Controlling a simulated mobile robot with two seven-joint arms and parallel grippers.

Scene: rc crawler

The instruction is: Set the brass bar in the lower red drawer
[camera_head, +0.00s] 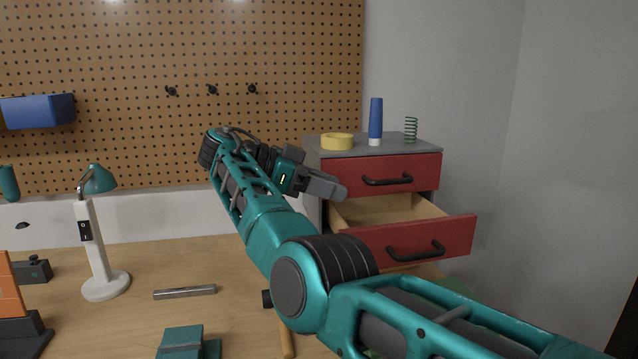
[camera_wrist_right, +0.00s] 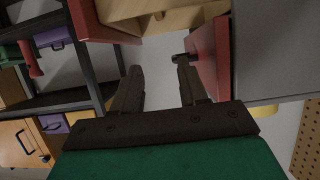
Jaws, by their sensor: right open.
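The lower red drawer (camera_head: 425,242) of the grey cabinet is pulled open, and the part of its wooden inside that shows looks empty. In the right wrist view its wooden box (camera_wrist_right: 160,14) is at the top. My right gripper (camera_head: 334,188) is beside the cabinet's left front, near the upper drawer's height. Its fingers (camera_wrist_right: 158,82) are apart with nothing between them. A slim metal bar (camera_head: 184,292) lies on the bench, left of my right arm. It looks grey; I cannot tell if it is brass. My left gripper is out of view.
The upper red drawer (camera_head: 390,178) is shut. A yellow ring (camera_head: 337,141), a blue tube (camera_head: 375,120) and a green spring (camera_head: 411,129) stand on the cabinet. A white lamp (camera_head: 97,250) stands left of the bar. My right arm hides part of the bench.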

